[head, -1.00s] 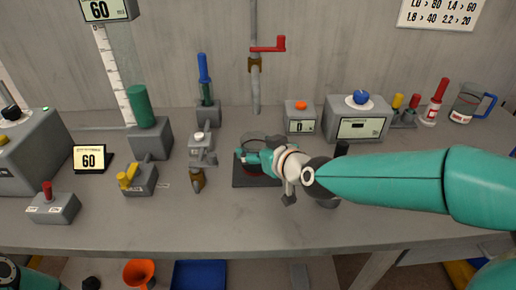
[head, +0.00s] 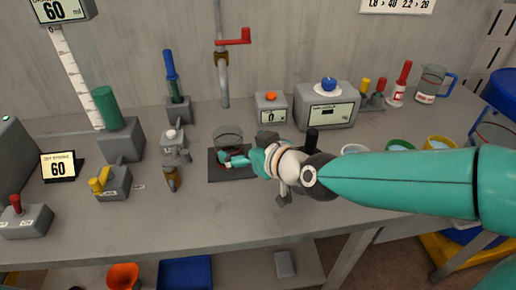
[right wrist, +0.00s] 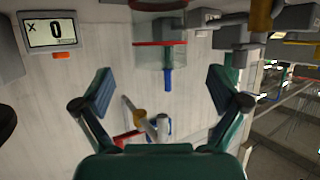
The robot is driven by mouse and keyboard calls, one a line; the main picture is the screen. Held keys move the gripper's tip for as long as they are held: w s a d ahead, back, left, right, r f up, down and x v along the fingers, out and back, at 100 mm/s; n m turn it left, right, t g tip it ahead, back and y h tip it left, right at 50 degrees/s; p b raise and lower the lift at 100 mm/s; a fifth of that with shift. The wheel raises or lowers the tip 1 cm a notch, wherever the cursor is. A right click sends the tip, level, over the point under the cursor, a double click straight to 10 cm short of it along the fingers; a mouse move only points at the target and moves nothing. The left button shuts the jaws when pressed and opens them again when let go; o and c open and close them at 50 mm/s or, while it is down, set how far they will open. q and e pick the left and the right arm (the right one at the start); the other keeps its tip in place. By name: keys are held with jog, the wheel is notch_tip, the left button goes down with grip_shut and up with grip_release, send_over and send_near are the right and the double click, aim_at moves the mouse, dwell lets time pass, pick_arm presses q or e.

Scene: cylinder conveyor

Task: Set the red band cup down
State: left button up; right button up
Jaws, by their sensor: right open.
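In the right wrist view the cup (right wrist: 159,22) is at the top, beyond the two spread fingers (right wrist: 162,92). The gap between the fingers is empty. My left gripper is not in view.
A grey box reading 0 (head: 271,109) and a larger display box (head: 326,107) stand behind. A valve (head: 171,150) is left of the pad. Cups with green (head: 401,144) and yellow (head: 441,142) rims stand to the right, partly behind my arm.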

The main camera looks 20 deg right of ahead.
jog(key=p+v, duration=0.1)
jog(key=v, duration=0.5)
jog(key=shift+f, duration=0.1)
dwell(0.3)
